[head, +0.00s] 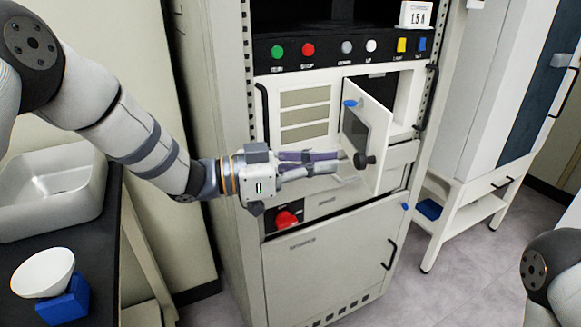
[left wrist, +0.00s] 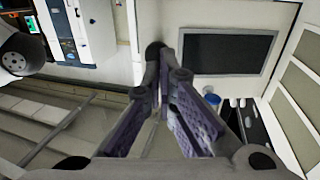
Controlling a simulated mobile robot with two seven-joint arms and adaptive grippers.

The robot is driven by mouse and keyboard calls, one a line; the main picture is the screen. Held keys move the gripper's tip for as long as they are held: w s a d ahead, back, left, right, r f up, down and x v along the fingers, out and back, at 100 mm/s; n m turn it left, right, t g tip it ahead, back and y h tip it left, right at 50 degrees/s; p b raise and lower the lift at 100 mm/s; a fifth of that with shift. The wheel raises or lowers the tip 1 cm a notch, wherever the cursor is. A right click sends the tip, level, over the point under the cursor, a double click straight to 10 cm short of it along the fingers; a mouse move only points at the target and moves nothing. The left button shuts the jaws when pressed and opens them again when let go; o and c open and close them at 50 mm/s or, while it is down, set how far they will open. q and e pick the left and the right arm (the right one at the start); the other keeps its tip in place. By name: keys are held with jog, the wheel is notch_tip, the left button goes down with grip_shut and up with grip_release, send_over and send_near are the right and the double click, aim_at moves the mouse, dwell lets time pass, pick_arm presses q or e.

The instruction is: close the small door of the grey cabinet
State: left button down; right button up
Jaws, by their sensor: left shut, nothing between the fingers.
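The small door (head: 377,123) of the grey cabinet (head: 335,245) stands open, swung out from its opening. It is a pale panel with a dark window, a blue latch (head: 350,103) and a black knob (head: 363,160). My left gripper (head: 341,163) is shut and empty, with its fingertips close to the knob at the door's lower part; I cannot tell whether they touch. In the left wrist view the door's dark window (left wrist: 230,52) lies just beyond and right of the shut fingers (left wrist: 167,75). My right gripper is not in view.
A red knob (head: 287,219) is below my left gripper, and a row of buttons (head: 308,49) is above the door. A sink (head: 50,200) and a white bowl on a blue block (head: 65,302) stand at left. A white stand (head: 470,205) is at right.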

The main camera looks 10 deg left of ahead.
pick_arm(q)
jog(key=shift+x, duration=1.45)
